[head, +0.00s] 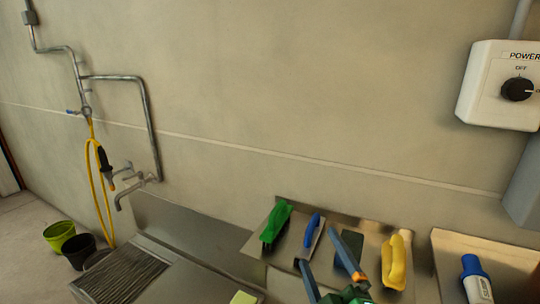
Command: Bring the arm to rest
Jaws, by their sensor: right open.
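My right gripper (318,249) is at the bottom of the head view, right of the middle. Its two blue-grey fingers stand apart, pointing up and left from a green body at the lower edge. It is open with nothing seen between the fingers. It shows in front of a metal tray (385,230) of cleaning tools; I cannot tell how far above the tray it is. My left gripper is out of view.
The tray holds a green brush (273,224), a blue-handled tool (312,229) and a yellow-handled tool (394,263). A blue-capped bottle (477,283) stands at right, below a power switch box (497,85). A sink (124,270), yellow hose (92,180) and buckets (60,236) are at left.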

